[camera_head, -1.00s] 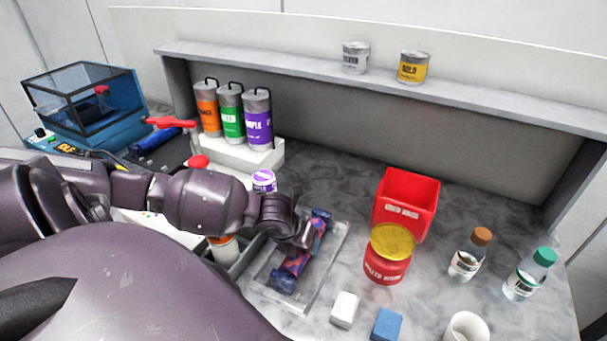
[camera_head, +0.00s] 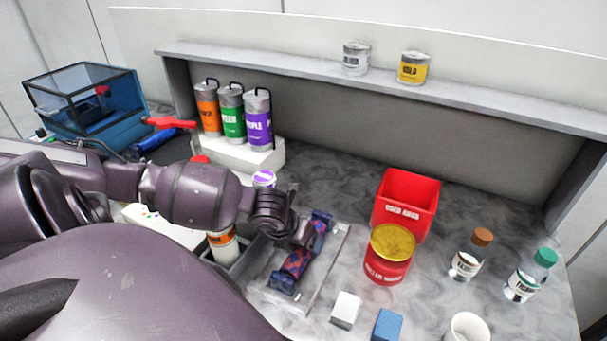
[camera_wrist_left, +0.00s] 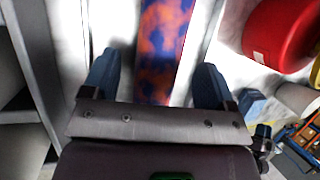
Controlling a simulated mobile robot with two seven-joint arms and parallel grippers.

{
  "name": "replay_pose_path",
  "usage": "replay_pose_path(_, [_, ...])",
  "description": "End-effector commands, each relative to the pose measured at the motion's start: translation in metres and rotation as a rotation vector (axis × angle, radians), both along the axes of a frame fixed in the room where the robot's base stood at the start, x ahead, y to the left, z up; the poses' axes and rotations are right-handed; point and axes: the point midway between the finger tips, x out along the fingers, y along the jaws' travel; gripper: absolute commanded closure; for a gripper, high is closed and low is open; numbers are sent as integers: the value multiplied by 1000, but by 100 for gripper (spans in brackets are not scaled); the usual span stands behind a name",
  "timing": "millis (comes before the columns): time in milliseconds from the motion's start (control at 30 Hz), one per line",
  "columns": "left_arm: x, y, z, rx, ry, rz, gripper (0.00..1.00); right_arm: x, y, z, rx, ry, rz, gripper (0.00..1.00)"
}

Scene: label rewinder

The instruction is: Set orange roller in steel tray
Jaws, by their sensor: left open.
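A roller (camera_head: 297,262) mottled in orange-red and blue-purple lies lengthwise in the shallow steel tray (camera_head: 323,283) near the middle of the counter. In the left wrist view the roller (camera_wrist_left: 165,45) runs between the two blue fingers of my left gripper (camera_wrist_left: 155,72). The fingers are apart, with a gap to the roller on each side. In the head view my left gripper is beside the roller's upper left, its fingertips mostly hidden by the wrist. My right gripper is not in view.
Right of the tray stand a red jar with a gold lid (camera_head: 389,256), a red bin (camera_head: 406,203) and two bottles (camera_head: 470,255). A white block (camera_head: 345,310) and a blue block (camera_head: 387,325) lie in front. A grey compartment box (camera_head: 242,262) adjoins the tray's left.

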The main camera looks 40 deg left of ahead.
Motion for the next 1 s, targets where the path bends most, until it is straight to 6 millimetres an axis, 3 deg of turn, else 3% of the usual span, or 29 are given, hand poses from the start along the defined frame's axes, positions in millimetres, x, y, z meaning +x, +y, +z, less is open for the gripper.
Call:
replay_pose_path(300, [-23, 5, 48, 4, -1, -2, 21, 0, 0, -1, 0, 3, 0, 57])
replay_pose_path(500, [-32, 7, 67, 3, -1, -1, 21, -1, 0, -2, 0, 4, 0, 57])
replay_pose_path(1000, [-36, 7, 76, 0, -1, 0, 21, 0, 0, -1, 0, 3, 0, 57])
